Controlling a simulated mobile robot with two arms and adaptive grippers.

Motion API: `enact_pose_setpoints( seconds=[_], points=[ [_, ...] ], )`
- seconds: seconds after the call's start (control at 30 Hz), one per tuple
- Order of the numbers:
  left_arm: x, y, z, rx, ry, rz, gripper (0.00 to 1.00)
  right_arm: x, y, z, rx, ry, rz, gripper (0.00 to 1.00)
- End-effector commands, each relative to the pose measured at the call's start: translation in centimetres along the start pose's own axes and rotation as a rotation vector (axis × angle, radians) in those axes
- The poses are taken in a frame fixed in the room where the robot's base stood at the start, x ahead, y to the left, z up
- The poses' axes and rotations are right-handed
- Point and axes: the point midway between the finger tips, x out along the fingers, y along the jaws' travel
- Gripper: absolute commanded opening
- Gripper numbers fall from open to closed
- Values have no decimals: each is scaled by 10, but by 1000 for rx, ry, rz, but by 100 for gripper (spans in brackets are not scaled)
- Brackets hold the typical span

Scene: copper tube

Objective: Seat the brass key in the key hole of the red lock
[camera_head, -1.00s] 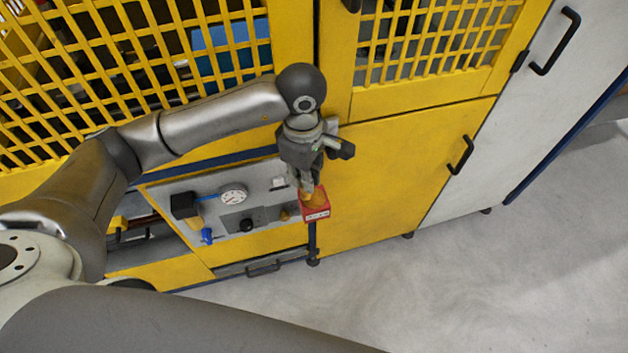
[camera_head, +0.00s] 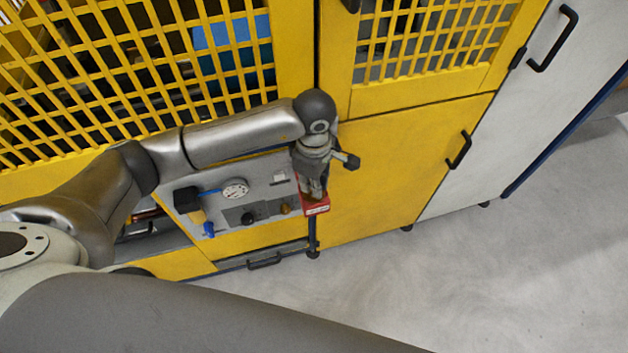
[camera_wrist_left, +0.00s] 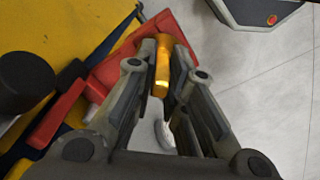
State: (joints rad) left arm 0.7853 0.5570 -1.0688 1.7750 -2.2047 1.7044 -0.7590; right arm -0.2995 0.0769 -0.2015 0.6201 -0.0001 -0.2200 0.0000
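My left gripper (camera_head: 313,190) points down at the red lock (camera_head: 318,208), at the right end of the grey panel. In the left wrist view the left gripper (camera_wrist_left: 162,80) is shut on the brass key (camera_wrist_left: 162,62), a shiny gold piece between the fingertips. The red lock also shows there (camera_wrist_left: 178,32), behind and left of the fingers. The key's far end is close to or against the lock; I cannot tell whether it is in the key hole, which is hidden. In the head view the gripper hides the key. My right gripper is not in view.
The grey panel (camera_head: 222,222) carries a round gauge (camera_head: 235,189), a black knob (camera_head: 248,218) and a blue-handled valve (camera_head: 208,230). Yellow mesh doors (camera_head: 100,80) stand behind my arm. A yellow cabinet door (camera_head: 390,180) is on the right. The floor (camera_head: 480,280) in front is clear.

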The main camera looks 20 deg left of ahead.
Motion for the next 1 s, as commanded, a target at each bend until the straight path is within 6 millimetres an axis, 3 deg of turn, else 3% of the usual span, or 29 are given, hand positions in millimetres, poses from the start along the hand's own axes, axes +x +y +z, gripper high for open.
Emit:
enact_pose_setpoints(
  seconds=[0.13,0.57,1.0],
  points=[
    [-1,0,0,0,0,0,32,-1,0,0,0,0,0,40],
    [-8,1,0,0,0,3,32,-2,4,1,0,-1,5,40],
    [-96,1,0,0,1,5,32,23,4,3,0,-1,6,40]
  ],
)
